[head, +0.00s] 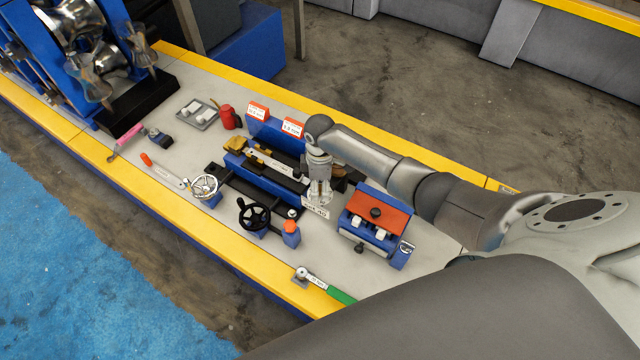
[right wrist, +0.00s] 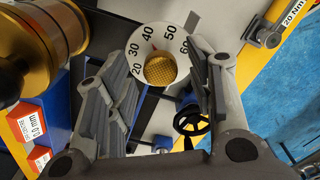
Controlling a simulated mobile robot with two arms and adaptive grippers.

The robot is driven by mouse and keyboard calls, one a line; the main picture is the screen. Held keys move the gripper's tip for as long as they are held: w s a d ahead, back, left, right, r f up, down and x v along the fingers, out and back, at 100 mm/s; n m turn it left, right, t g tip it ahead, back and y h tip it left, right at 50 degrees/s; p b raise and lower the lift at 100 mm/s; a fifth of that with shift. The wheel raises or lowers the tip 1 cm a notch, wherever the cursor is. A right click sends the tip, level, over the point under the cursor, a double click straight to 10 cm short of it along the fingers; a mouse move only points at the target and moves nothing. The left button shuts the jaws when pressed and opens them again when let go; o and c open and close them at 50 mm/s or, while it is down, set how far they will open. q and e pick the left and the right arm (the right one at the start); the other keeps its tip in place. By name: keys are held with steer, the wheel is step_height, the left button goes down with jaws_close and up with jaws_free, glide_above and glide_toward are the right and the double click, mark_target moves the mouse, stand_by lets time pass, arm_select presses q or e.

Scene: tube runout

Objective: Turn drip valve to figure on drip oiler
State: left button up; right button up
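The drip valve is a knurled brass knob (right wrist: 161,69) at the centre of a pale round dial (right wrist: 139,48) with figures from 20 to 60, in the right wrist view. In the head view my right gripper (head: 319,188) points down over the bench and hides the knob. My left gripper is not in view.
A shiny gold cylinder (right wrist: 32,50) stands close beside the fingers. A red-topped blue box (head: 375,211) sits right of the gripper. A black handwheel (head: 254,214) and a silver handwheel (head: 204,186) stand to the left. A green-handled wrench (head: 340,296) lies at the near edge.

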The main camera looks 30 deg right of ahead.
steer(key=shift+r, duration=3.05)
step_height(320, 180, up, 12)
